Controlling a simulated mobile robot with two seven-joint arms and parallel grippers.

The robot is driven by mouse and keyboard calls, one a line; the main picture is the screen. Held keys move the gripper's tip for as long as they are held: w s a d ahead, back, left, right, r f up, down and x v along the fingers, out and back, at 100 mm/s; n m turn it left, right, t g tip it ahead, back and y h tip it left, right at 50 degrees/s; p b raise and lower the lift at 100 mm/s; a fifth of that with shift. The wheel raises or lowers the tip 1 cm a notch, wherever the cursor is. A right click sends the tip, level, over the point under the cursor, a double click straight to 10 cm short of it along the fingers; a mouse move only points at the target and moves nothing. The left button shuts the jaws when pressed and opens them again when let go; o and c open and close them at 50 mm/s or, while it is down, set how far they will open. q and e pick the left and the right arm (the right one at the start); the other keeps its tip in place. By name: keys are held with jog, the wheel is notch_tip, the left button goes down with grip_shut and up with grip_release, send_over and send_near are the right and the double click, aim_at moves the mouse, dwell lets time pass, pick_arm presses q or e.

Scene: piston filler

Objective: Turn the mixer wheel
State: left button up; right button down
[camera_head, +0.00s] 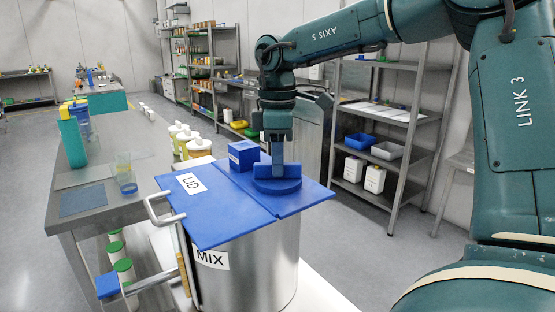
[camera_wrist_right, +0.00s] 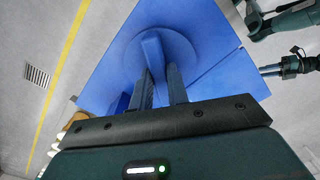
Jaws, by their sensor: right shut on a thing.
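The mixer wheel (camera_head: 277,186) is a round blue disc with a raised grip bar, on top of the blue lid of the steel mixer. It also shows in the wrist view (camera_wrist_right: 188,58), with its grip bar upright. My right gripper (camera_head: 278,168) points straight down onto the wheel and is shut on the grip bar. Its two dark fingers (camera_wrist_right: 160,82) stand either side of the bar and hide part of it. At the right edge of the wrist view, a dark arm end seems to be my left gripper (camera_wrist_right: 272,70); its jaw state is unclear. It is absent from the head view.
The blue lid panel (camera_head: 212,212), labelled LID, lies flat in front of the wheel. A blue box (camera_head: 243,155) stands close behind the wheel. A metal handle (camera_head: 158,208) sticks out at the left. Shelves (camera_head: 385,110) stand behind, and a steel table (camera_head: 95,215) is at the left.

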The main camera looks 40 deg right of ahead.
dwell(0.4)
jog(key=c, duration=1.4)
grip_release()
jog(key=shift+o, duration=0.2)
notch_tip(320, 180, up, 13)
jog(key=p, duration=0.2)
jog(key=shift+r, duration=0.1)
